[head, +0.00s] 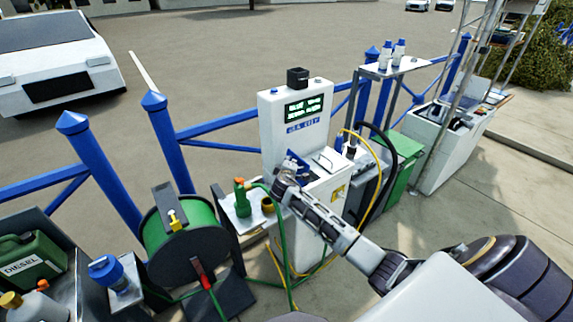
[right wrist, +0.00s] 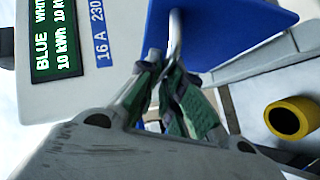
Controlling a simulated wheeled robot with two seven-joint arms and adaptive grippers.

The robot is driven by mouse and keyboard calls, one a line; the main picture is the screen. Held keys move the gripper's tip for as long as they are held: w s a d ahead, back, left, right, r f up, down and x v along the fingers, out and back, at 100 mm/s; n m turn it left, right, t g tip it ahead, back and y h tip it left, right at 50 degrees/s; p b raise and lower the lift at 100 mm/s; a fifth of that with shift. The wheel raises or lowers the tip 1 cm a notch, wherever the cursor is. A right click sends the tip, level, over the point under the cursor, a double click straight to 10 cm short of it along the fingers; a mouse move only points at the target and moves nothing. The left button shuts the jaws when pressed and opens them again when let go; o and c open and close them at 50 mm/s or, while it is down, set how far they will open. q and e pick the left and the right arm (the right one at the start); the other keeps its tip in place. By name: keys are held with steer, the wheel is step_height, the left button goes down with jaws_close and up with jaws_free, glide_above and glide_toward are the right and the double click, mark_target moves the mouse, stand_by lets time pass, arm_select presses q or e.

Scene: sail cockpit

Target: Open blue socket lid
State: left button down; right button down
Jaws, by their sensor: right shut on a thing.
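The white power pedestal (head: 290,108) stands at the middle of the head view. The blue socket lid (head: 299,157) is on its front, partly hidden by my right gripper (head: 283,180). In the right wrist view the blue lid (right wrist: 225,30) is a large blue plate at the upper right, with a thin metal handle (right wrist: 175,35). My right gripper (right wrist: 170,92) has its green-padded fingers closed around the lower end of this handle. How far the lid is tilted I cannot tell, and the socket behind it is hidden. My left gripper is in neither view.
A second, white lid with a handle (head: 328,160) is right of the blue one.

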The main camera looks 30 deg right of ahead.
mark_target(296, 157)
steer(key=shift+w+d+r, duration=0.1)
steer(key=shift+d, duration=1.4)
steer(key=shift+w+r, duration=0.1)
steer(key=shift+r, duration=0.05)
steer(key=c, duration=1.6)
jaws_free()
steer(key=shift+o, duration=0.2)
steer(key=shift+a, duration=0.1)
steer(key=shift+v, duration=0.9)
steer(key=v, duration=1)
steer(key=shift+s, duration=0.2)
